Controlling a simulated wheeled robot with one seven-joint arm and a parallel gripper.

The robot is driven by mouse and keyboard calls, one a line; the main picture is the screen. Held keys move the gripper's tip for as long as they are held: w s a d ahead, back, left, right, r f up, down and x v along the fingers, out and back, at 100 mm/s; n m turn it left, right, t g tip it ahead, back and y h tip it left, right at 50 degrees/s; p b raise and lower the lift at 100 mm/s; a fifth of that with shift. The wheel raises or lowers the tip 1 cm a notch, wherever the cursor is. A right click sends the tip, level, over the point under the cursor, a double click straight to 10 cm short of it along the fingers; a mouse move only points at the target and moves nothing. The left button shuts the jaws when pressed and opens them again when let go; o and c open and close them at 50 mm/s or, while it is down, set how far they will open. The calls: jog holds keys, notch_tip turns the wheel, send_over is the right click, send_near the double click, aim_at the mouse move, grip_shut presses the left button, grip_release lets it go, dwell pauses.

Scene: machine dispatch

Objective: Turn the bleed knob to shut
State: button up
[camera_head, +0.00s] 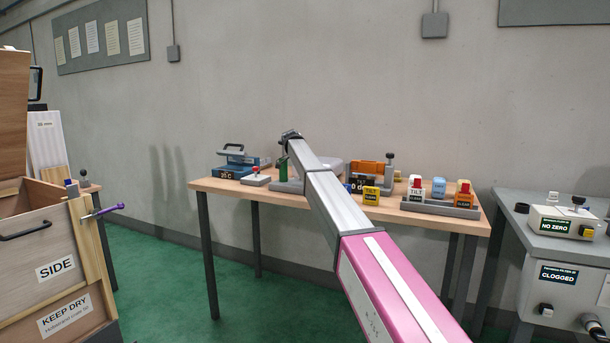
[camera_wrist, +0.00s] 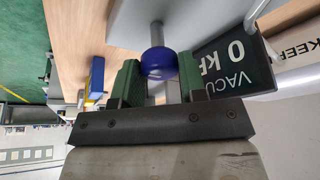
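A round blue knob (camera_wrist: 158,63) on a pale metal stem shows in the wrist view, beside a dark display (camera_wrist: 234,62) reading "VACU" and "0 KP", partly cut off. No label naming it the bleed knob is in sight. My gripper (camera_wrist: 159,82) is open, one green finger on each side of the blue knob. The right finger is close to the knob; whether either touches it I cannot tell. In the head view my gripper (camera_head: 284,158) is over the table's left half, and my arm hides much of what lies there. I cannot make out the knob there.
A grey bench (camera_head: 545,240) stands right, wooden crates (camera_head: 35,240) left.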

jog(key=o, duration=0.3)
jog(key=shift+o, duration=0.2)
jog(key=shift+r, duration=0.1)
jog(key=v, duration=1)
jog(key=shift+a+r, duration=0.2)
jog(key=shift+r, duration=0.05)
jog(key=shift+s, duration=0.15)
